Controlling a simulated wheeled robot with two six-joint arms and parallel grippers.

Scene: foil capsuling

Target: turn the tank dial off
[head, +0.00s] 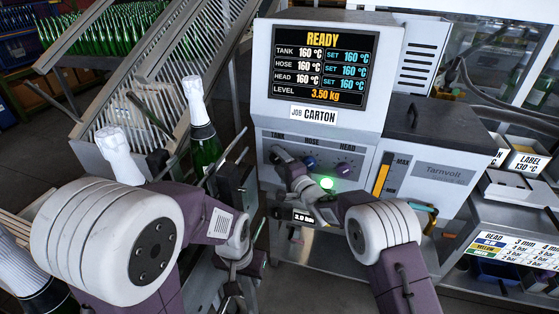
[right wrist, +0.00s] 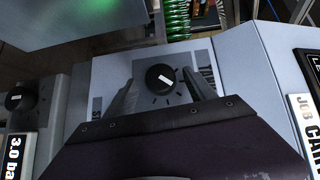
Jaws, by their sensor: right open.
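The tank dial (right wrist: 160,78) is a black round knob with a white mark, on a pale panel with tick marks around it. In the right wrist view it lies between the two fingers of my right gripper (right wrist: 161,82), which is open with a finger on each side. Whether they touch the knob I cannot tell. In the head view my right gripper (head: 279,158) is at the TANK label and largely hides the dial. The screen (head: 323,68) reads READY, with tank, hose and head at 160 °C. My left gripper (head: 236,268) hangs low, left of the machine; its fingers are unclear.
A foil-topped bottle (head: 201,125) stands left of the machine. A grey tank unit (head: 432,160) is at the right.

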